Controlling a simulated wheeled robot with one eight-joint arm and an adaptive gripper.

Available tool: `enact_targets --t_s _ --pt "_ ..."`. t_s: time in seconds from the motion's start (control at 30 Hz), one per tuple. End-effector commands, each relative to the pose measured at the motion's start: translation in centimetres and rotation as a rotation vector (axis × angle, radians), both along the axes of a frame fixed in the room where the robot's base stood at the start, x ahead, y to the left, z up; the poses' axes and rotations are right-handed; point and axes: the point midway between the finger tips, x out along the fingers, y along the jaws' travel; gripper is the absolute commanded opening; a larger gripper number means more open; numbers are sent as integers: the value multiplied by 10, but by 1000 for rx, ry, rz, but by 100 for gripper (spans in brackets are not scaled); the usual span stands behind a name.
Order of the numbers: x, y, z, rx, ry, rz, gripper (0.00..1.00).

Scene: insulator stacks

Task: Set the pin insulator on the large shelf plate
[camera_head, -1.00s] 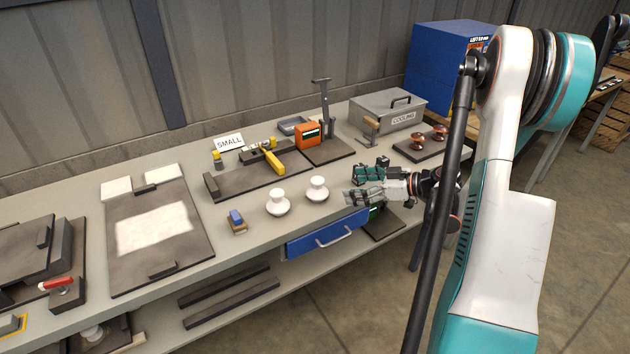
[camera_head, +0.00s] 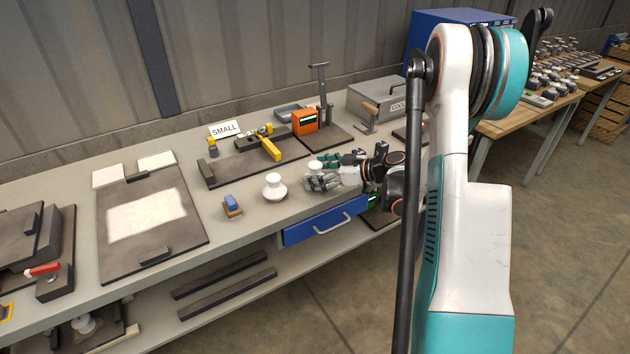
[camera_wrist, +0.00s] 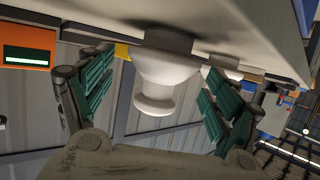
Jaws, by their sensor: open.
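Two white pin insulators stand upright on the bench: the left one (camera_head: 273,187) is clear of my gripper, the right one (camera_head: 314,168) is partly hidden by it. My gripper (camera_head: 318,178) is open, with its fingers at the right insulator. In the wrist view the near insulator (camera_wrist: 165,62) is between the open green-padded fingers, with a gap on each side; the other insulator (camera_wrist: 221,73) shows behind the right finger.
A blue-topped block (camera_head: 232,205) stands left of the insulators. A dark tray with a yellow tool (camera_head: 268,147) and an orange box (camera_head: 304,120) are behind. A blue drawer (camera_head: 322,222) is below. A framed board (camera_head: 185,243) covers the bench left.

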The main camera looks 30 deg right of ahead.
Motion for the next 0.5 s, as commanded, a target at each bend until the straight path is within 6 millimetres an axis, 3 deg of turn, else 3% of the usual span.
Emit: enact_targets --t_s 0.27,0.37,0.5 --pt "6 4 -2 0 0 0 82" --pt "6 4 -2 0 0 0 64" --pt "6 4 -2 0 0 0 32"
